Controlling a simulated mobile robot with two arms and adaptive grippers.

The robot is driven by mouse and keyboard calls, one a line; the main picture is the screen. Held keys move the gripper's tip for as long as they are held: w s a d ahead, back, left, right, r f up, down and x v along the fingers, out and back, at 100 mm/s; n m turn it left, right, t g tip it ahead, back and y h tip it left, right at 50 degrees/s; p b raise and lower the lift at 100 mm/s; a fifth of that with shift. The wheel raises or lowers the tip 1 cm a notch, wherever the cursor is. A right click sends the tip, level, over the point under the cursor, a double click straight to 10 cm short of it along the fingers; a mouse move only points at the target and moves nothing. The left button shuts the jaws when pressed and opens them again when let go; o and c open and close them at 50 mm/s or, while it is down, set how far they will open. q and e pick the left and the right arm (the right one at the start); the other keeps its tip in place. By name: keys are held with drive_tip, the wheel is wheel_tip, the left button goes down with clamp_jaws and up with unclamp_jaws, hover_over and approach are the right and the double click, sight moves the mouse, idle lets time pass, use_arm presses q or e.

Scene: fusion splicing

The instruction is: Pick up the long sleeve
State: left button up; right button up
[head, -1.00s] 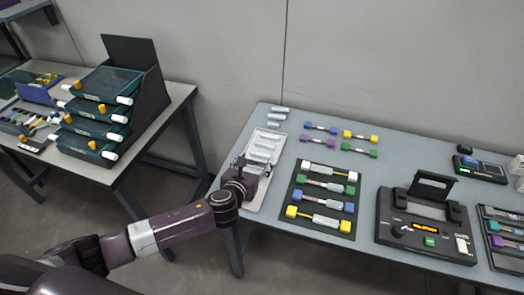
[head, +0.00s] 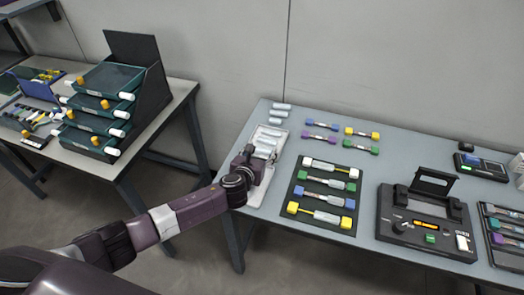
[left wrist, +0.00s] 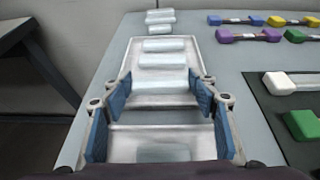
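A pale tray (left wrist: 128,68) holds several whitish translucent sleeves lying crosswise. It also shows in the head view (head: 256,196), partly hidden by my left gripper (head: 250,168). In the left wrist view, my left gripper (left wrist: 161,105) is open, its blue pads spread on both sides of the tray's near part. A sleeve (left wrist: 161,80) lies just beyond the fingertips, and two more sleeves (left wrist: 164,61) (left wrist: 165,45) lie farther back. I cannot tell for certain which one is the long sleeve. No sleeve is visibly gripped. My right gripper is out of view.
Small loose sleeves (head: 278,114) lie on the table (head: 345,260) behind the tray. A black mat (head: 278,217) with colored-ended pieces lies to the right, with a black splicer (head: 398,247) beyond it. A drawer stack (head: 90,125) stands on another table at left.

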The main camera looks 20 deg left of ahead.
use_arm(q)
drive_tip(key=shift+c, duration=0.5)
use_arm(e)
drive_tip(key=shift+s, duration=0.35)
